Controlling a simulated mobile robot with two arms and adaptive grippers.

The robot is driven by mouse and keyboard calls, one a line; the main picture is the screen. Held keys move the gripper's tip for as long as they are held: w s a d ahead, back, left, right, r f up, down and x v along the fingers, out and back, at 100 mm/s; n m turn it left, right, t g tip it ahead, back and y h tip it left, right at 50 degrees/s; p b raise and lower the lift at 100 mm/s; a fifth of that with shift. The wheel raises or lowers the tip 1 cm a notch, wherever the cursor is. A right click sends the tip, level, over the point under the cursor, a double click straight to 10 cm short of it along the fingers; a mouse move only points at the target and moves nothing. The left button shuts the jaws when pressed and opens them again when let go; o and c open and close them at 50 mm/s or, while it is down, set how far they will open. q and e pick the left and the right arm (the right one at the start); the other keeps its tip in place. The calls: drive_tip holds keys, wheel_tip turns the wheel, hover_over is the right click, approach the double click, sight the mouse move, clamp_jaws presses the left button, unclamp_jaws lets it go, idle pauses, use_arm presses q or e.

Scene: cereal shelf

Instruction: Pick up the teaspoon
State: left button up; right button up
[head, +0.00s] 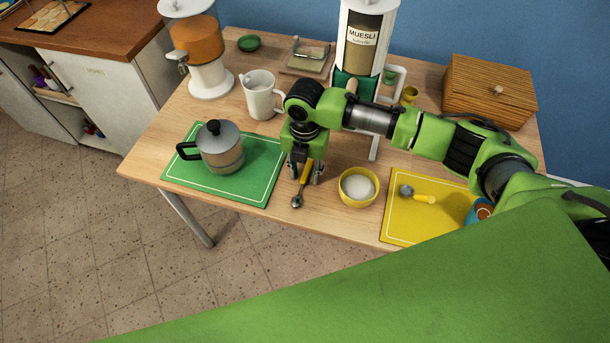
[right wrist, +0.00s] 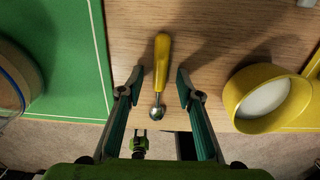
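The teaspoon (head: 304,184) has a yellow handle and a small metal bowl. It is on the wooden table between the green mat and the yellow bowl, its metal end towards the front edge. My right gripper (head: 305,174) points down over it and hides part of the handle. In the right wrist view the teaspoon (right wrist: 161,65) shows between the two spread fingers of my right gripper (right wrist: 159,77), with a gap on each side. I cannot tell the exact height of the fingertips over the table.
A metal pot (head: 221,150) stands on the green mat (head: 187,188) at left. A yellow bowl (head: 346,195) with white contents is close on the right. A scoop (head: 421,197) lies on the yellow mat (head: 396,225). A white jug (head: 260,97) and muesli dispenser (head: 361,45) stand behind.

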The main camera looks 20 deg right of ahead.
clamp_jaws()
